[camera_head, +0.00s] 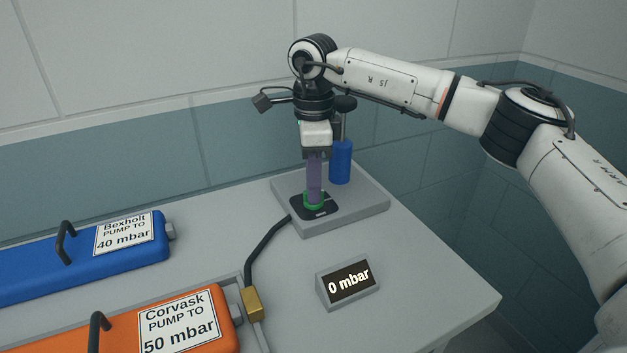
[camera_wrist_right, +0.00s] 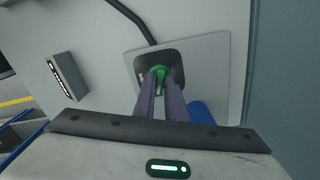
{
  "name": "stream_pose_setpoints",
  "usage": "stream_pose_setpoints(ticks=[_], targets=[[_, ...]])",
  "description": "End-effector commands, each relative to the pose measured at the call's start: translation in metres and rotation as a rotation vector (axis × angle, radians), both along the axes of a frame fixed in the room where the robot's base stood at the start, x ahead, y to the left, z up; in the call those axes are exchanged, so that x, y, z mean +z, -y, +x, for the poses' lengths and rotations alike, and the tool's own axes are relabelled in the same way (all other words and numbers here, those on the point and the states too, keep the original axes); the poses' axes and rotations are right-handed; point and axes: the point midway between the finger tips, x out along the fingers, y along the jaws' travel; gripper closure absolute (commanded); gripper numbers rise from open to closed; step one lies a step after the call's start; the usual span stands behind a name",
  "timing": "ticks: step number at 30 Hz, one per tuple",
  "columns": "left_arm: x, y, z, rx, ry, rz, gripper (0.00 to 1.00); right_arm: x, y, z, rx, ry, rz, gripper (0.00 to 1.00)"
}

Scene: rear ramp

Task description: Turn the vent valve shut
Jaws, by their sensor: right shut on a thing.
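The vent valve (camera_head: 309,207) is a green knob on a dark plate, on a grey base block at the back right of the table. It also shows in the right wrist view (camera_wrist_right: 160,72), at the far ends of my fingers. My right gripper (camera_head: 314,198) points straight down over it and its purple fingers are shut on the green knob. The fingers hide part of the knob, so its exact turn angle is hard to tell. My left gripper is in neither view.
A blue cylinder (camera_head: 340,162) stands upright just behind the fingers on the base (camera_head: 370,199). A display (camera_head: 348,283) reads 0 mbar. A black hose runs from the base to a brass fitting (camera_head: 252,303). Blue (camera_head: 30,269) and orange (camera_head: 125,335) labelled cases with handles lie left.

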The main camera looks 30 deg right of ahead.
Motion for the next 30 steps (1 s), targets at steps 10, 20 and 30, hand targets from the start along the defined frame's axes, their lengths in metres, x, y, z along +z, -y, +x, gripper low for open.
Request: stream_pose_setpoints(ticks=[10, 20, 30], targets=[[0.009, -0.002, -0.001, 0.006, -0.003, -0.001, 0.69, 0.002, 0.0, 0.0, -0.331, 0.0, 0.0, 1.0], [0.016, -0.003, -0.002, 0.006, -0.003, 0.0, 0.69, 0.002, 0.0, 0.0, -0.644, 0.001, -0.001, 1.0], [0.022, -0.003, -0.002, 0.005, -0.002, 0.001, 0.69, 0.002, 0.0, 0.0, -0.95, 0.001, 0.0, 1.0]])
